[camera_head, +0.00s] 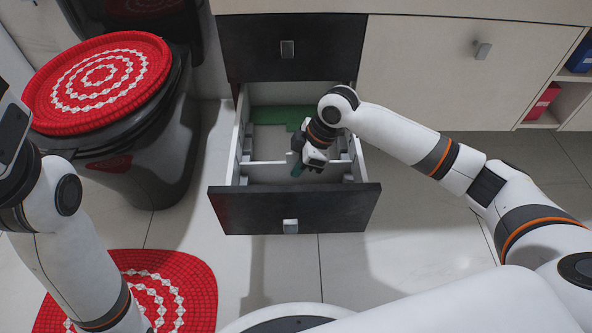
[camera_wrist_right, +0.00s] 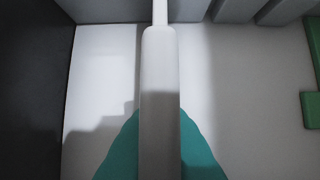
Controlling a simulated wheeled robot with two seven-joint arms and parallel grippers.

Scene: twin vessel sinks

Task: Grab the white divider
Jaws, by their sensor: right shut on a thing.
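The white divider (camera_head: 265,172) stands upright across the open drawer (camera_head: 229,207), parallel to its front. My right gripper (camera_head: 300,168) reaches down into the drawer and is shut on the divider. In the right wrist view the divider (camera_wrist_right: 160,90) runs up the middle of the picture. The teal fingertips of my right gripper (camera_wrist_right: 160,148) lie one on each side of it, and the divider covers part of them. My left arm shows at the left of the head view, but its gripper is out of view.
A green piece (camera_head: 275,115) lies at the drawer's back. Ribbed white side walls flank the divider. A closed dark drawer (camera_head: 308,50) is above. A dark toilet with a red woven cover (camera_head: 100,80) stands left. A red mat (camera_head: 180,280) lies on the floor.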

